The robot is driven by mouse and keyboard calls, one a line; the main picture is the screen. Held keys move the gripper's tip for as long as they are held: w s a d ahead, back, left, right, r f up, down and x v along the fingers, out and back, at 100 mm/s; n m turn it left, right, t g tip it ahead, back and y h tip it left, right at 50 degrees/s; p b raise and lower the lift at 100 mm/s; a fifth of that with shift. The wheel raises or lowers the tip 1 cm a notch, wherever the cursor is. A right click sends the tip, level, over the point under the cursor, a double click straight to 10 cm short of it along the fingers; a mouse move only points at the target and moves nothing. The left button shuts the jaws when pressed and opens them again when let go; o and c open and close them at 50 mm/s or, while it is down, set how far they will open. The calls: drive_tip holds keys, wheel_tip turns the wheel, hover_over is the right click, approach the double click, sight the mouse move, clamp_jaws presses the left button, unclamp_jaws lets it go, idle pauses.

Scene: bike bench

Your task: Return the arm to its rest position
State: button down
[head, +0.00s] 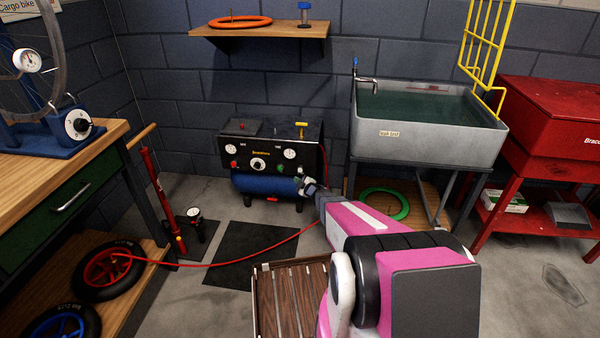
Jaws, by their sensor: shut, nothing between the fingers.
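My arm, pink, white and black, reaches forward from the lower right of the head view. My gripper (304,183) is at its far end, small in the picture, shut and with nothing seen in it. It appears in front of the lower right corner of the black and blue compressor (262,160). I cannot tell whether it touches the compressor. My arm hides part of the floor and of the space under the sink.
A red hose (235,262) runs across the floor to a red-rimmed wheel (108,270). A workbench (60,165) stands left, with a red pump (160,200) beside it. A water-filled sink (425,125) and red cabinet (555,120) stand right. A slatted wooden crate (290,300) is near me.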

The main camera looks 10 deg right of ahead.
drive_tip(key=shift+s, duration=0.15)
drive_tip(key=s+d+r+m+g+h, duration=0.5)
drive_tip(key=s+d+r+m+h, duration=0.1)
drive_tip(key=s+r+m+h, duration=0.45)
drive_tip(key=s+a+r+m+g, duration=0.1)
drive_tip(key=s+a+r+g, duration=0.1)
drive_tip(key=s, duration=0.6)
drive_tip(key=s+a+r+m+g+y, duration=0.1)
drive_tip(key=s+r+m+g, duration=0.1)
drive_tip(key=s, duration=0.6)
drive_tip(key=s+a+r+m+g+y, duration=0.1)
drive_tip(key=s+a+r+m+g, duration=0.1)
drive_tip(key=s+r+g, duration=0.2)
drive_tip(key=s+g, duration=0.2)
drive_tip(key=s, duration=0.2)
drive_tip(key=shift+s+a+r, duration=0.3)
drive_tip(key=shift+y, duration=0.25)
